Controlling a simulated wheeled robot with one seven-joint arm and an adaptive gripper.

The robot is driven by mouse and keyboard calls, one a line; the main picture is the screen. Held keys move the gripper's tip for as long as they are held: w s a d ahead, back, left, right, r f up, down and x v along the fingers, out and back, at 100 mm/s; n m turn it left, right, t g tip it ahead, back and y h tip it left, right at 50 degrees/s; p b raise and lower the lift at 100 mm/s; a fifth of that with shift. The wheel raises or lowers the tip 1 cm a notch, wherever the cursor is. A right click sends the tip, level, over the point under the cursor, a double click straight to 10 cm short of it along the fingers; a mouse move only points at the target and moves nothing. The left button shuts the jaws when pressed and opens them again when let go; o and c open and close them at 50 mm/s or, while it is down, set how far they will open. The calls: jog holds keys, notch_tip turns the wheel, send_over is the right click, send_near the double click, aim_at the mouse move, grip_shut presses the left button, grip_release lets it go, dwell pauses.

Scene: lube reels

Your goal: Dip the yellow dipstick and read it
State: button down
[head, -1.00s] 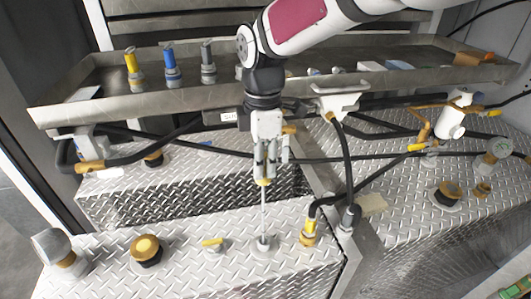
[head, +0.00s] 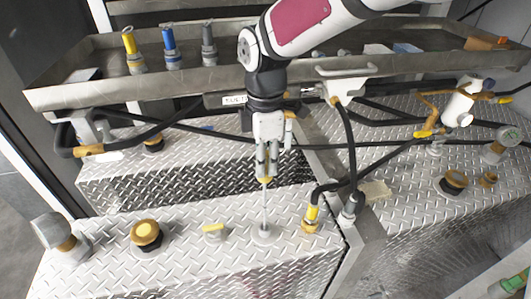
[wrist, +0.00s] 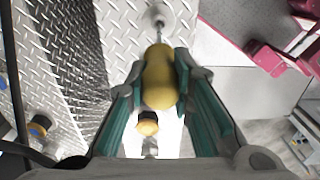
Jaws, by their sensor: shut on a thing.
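The yellow dipstick (head: 264,181) has a yellow grip and a thin metal rod. My gripper (head: 266,172) is shut on its yellow grip, which shows large between the fingers in the wrist view (wrist: 160,78). The rod (head: 265,208) hangs upright and its lower end is at the round grey fitting (head: 264,234) on the diamond-plate tank top. The rod appears to run into the fitting, but how deep it sits is hidden. In the wrist view the rod leads to the same round fitting (wrist: 158,18).
On the near tank top (head: 190,262) stand a yellow-topped cap (head: 145,234), a small yellow-handled fitting (head: 214,230) and a yellow-collared hose end (head: 311,218). A metal tray (head: 190,82) with yellow, blue and grey nozzles runs behind. Black hoses cross near my gripper.

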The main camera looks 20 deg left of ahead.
jog(key=b, duration=0.2)
send_over(265, 215)
jog(key=shift+w+a+f, duration=0.1)
jog(key=shift+f, duration=2.4)
jog(key=shift+f+b, duration=0.8)
jog(key=shift+f, duration=1.5)
jog(key=shift+f+b, duration=1.05)
jog(key=shift+f, duration=1.25)
jog(key=shift+f, duration=0.15)
jog(key=shift+f+b, duration=1.85)
jog(key=shift+f, duration=1.3)
notch_tip(265, 215, up, 29)
jog(key=p, duration=1.1)
jog(key=shift+r, duration=0.15)
